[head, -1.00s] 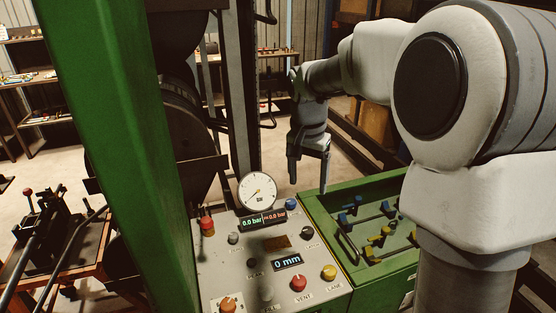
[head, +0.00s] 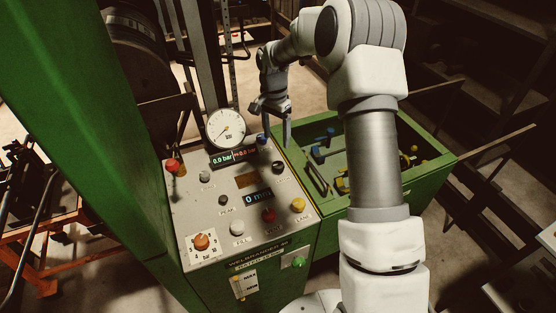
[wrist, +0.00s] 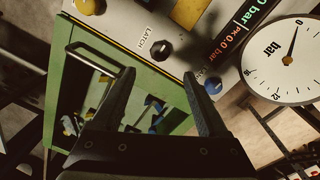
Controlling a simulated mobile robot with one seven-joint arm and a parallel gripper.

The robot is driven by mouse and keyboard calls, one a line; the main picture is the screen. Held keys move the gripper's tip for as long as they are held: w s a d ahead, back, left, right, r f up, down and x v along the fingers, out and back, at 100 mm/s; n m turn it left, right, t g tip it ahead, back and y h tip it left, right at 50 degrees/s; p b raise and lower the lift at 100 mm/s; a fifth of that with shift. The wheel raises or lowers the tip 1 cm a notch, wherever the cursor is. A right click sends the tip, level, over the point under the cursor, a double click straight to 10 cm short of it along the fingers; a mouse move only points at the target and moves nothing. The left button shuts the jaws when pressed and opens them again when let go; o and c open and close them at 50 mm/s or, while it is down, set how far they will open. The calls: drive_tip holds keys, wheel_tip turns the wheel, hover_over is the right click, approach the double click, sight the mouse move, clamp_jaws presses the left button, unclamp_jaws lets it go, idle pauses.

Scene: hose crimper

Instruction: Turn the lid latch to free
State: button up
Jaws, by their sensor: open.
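The latch knob (wrist: 161,49) is a small black knob with a pale mark, beside the word LATCH on the grey control panel. In the head view it is the dark knob (head: 279,167) near the panel's right edge. My gripper (wrist: 158,76) is open with nothing between its fingers. In the wrist view, the knob shows just beyond the gap between the fingertips, apart from them. In the head view my gripper (head: 277,135) hangs by the panel's back right corner, farther back than the knob. The blue knob (wrist: 212,85) shows beside the right finger.
The panel also bears a round gauge (head: 227,129), a red button (head: 269,215), a yellow button (head: 298,204) and an orange knob (head: 201,242). A green bin (head: 436,171) with a bar handle (wrist: 88,58) and several blue and yellow parts adjoins it. A green post (head: 85,110) stands left.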

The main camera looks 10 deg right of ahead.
sight(278, 164)
drive_tip(key=f, duration=0.5)
drive_tip(key=f+p, duration=0.1)
drive_tip(key=f, duration=0.5)
drive_tip(key=shift+s+d, duration=0.15)
drive_tip(key=shift+s, duration=0.05)
clamp_jaws()
